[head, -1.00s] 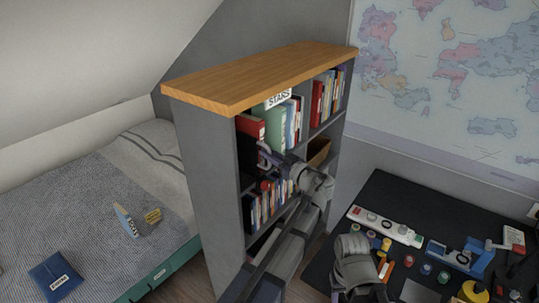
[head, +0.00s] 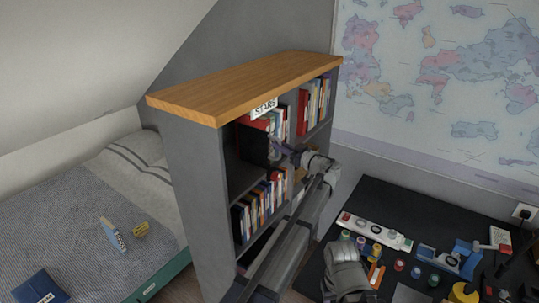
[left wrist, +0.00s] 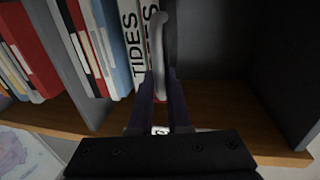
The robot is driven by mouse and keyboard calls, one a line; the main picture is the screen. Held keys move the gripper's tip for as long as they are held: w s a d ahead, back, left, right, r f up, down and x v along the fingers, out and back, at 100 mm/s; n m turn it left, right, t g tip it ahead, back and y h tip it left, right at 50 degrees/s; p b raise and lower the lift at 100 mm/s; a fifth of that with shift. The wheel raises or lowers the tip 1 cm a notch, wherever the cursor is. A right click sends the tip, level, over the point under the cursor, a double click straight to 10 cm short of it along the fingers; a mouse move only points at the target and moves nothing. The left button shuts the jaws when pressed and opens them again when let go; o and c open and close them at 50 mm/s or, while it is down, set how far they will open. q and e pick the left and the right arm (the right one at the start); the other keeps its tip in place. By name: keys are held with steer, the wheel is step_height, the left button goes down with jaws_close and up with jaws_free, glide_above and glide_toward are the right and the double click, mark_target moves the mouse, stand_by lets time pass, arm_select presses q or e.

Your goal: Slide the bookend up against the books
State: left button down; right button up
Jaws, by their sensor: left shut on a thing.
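The black bookend (head: 253,146) stands upright in the upper left compartment of the bookcase (head: 188,180). My left gripper (head: 281,152) reaches in from the front and is shut on the bookend. In the left wrist view my left gripper (left wrist: 160,105) is shut at the grey curved part of the bookend (left wrist: 157,45). The books (head: 281,122) stand to the right of the bookend in the head view. A white TIDES book (left wrist: 132,40) is close beside the bookend; I cannot tell whether they touch.
A STARS label (head: 265,107) hangs at the wooden top's front edge. Books (head: 262,203) fill part of the lower compartment. A dark desk (head: 385,205) with a power strip (head: 375,231) and small jars is at right. A bed (head: 75,215) is at left.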

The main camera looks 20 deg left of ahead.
arm_select(q)
steer(key=shift+w+d, duration=0.2)
steer(key=shift+w, duration=0.35)
steer(key=shift+w+d, duration=0.2)
steer(key=shift+w, duration=0.35)
steer(key=c, duration=0.9)
jaws_free()
steer(key=shift+o, duration=0.2)
